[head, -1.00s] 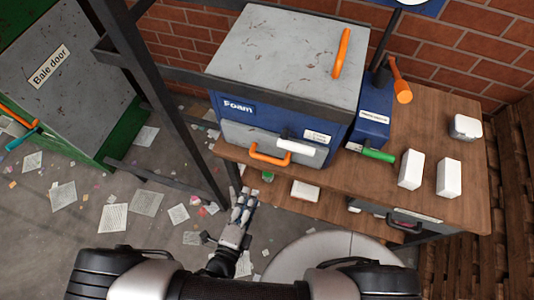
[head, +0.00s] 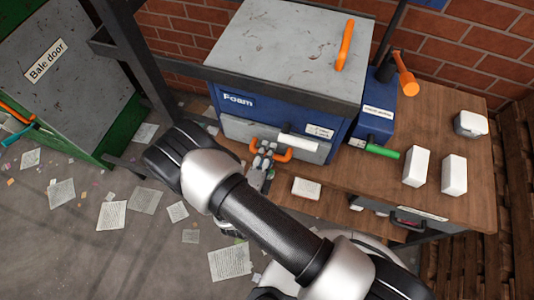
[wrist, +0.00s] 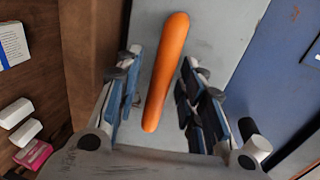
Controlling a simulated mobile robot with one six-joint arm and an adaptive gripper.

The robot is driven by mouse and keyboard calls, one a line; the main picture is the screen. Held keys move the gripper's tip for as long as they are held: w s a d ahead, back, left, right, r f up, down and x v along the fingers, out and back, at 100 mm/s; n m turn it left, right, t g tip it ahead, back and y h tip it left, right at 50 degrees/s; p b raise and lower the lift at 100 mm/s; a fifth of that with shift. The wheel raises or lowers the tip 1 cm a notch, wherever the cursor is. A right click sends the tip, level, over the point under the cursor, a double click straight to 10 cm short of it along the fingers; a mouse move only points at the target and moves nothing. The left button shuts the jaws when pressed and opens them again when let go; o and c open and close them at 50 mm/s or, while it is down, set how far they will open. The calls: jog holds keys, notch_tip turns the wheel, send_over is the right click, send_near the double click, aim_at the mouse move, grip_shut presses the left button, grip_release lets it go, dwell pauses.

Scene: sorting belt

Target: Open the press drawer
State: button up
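The press is a blue box labelled "Foam" with a grey lid (head: 285,50), standing on the wooden bench. Its grey drawer front (head: 237,128) is at the bottom and carries an orange handle (head: 284,155). The drawer looks closed, flush with the body. My gripper (head: 266,150) is at the handle in the head view and partly covers it. In the wrist view the orange handle (wrist: 166,70) lies between the two open fingers, with gaps on both sides. The fingers do not appear to touch it.
A white lever (head: 299,142) sticks out by the drawer front, right of my gripper. A green-handled lever (head: 382,151) and white blocks (head: 416,166) are further right on the bench (head: 350,182). A dark frame post (head: 140,70) stands left. Papers litter the floor.

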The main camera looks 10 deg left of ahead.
jog(key=shift+w, duration=0.15)
grip_shut()
dwell(0.4)
dwell(0.4)
